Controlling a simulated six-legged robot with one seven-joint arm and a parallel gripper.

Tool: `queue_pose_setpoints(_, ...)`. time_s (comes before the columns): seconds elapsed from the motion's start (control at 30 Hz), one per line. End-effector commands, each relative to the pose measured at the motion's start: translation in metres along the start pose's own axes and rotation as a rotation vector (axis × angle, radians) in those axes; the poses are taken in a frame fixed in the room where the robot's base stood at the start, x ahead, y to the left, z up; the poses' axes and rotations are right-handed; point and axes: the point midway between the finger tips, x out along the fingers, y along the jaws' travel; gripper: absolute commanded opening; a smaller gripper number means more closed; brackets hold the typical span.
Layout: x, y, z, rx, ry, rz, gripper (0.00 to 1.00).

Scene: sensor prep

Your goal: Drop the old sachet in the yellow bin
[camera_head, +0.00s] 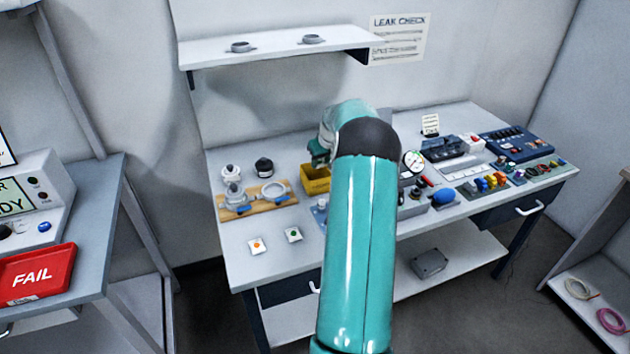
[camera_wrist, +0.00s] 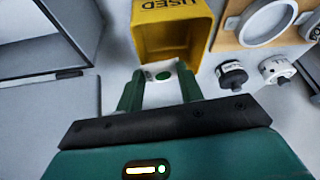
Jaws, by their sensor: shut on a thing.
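The yellow bin (camera_head: 315,184) stands on the bench beside the wooden board, partly hidden by my arm. In the wrist view the yellow bin (camera_wrist: 172,38) is marked USED and its open inside faces my fingertips. My gripper (camera_wrist: 160,78) is shut on a white sachet with a green dot (camera_wrist: 163,76), held between the fingers just in front of the bin's opening. In the head view my gripper (camera_head: 318,153) is over the bin, and the held sachet cannot be made out. Two more white sachets lie on the bench, one with an orange dot (camera_head: 257,245) and one with a green dot (camera_head: 293,235).
A wooden board (camera_head: 262,205) with round sensor parts lies left of the bin. A gauge (camera_head: 413,161), a blue bulb (camera_head: 444,196) and coloured fittings (camera_head: 492,181) crowd the right side. A shelf (camera_head: 275,50) hangs above. The bench front left is mostly clear.

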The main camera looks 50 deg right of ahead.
Motion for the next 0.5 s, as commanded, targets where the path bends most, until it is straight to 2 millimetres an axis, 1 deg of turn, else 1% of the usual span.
queue_pose_setpoints(0.1,0.0044,-0.0012,0.0005,-0.001,0.001,0.0,0.16)
queue_pose_setpoints(0.33,0.0056,-0.0019,-0.0011,-0.001,0.001,0.0,0.16)
queue_pose_setpoints(0.37,0.0057,-0.0019,-0.0014,-0.001,0.001,0.0,0.39)
queue_pose_setpoints(0.43,0.0058,-0.0019,-0.0015,-0.001,0.001,0.0,0.53)
queue_pose_setpoints(0.5,0.0058,-0.0018,-0.0014,0.0,0.001,0.0,0.62)
